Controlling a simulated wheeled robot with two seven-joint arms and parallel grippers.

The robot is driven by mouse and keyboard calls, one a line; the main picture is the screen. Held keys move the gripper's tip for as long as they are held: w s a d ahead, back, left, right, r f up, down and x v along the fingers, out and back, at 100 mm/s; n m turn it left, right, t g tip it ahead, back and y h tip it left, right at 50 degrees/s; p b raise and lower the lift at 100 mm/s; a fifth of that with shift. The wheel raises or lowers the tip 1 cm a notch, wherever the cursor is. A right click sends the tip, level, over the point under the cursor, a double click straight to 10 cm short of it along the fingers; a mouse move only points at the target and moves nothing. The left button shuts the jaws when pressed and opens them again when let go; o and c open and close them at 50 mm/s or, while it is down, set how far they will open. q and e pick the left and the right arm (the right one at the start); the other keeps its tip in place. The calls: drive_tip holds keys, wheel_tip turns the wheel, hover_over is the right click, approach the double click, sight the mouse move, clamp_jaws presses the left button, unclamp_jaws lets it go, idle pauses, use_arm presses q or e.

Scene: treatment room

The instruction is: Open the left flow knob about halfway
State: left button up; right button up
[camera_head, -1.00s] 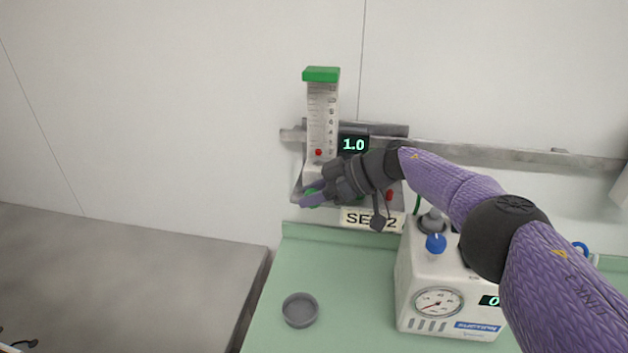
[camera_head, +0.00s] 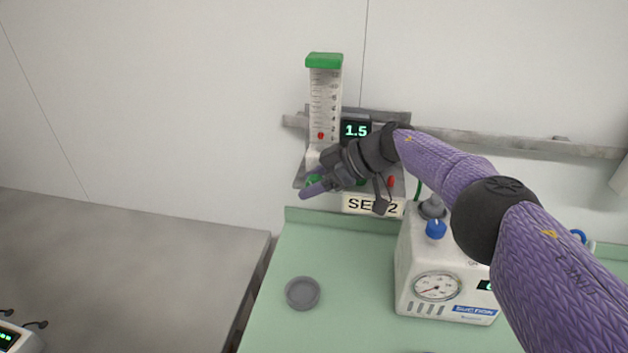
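The flowmeter (camera_head: 325,97) is a clear scaled tube with a green cap, mounted on the wall rail. Its red float sits low in the tube. The small display (camera_head: 356,131) beside it reads 1.5. The green left flow knob (camera_head: 313,181) is at the foot of the tube, mostly hidden by my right gripper (camera_head: 314,189). The purple fingertips are at the knob; I cannot tell whether they are closed on it. A sign (camera_head: 372,205), partly covered, hangs below. My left gripper is not in view.
A white suction unit (camera_head: 444,268) with a round gauge and blue knob stands on the green counter (camera_head: 345,270). A grey round dish (camera_head: 302,293) lies on the counter. A grey bed-like surface (camera_head: 120,265) is at left. A red part (camera_head: 391,182) shows behind my gripper.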

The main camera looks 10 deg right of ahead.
drive_tip(key=shift+r, duration=0.1)
drive_tip(key=p+v, duration=0.2)
drive_tip(key=v, duration=0.1)
drive_tip(key=shift+d+r+p, duration=0.1)
drive_tip(key=shift+r+p, duration=0.2)
approach(316, 177)
drive_tip(key=shift+s+f+p, duration=0.1)
drive_tip(key=shift+f+p, duration=0.35)
drive_tip(key=shift+f, duration=0.1)
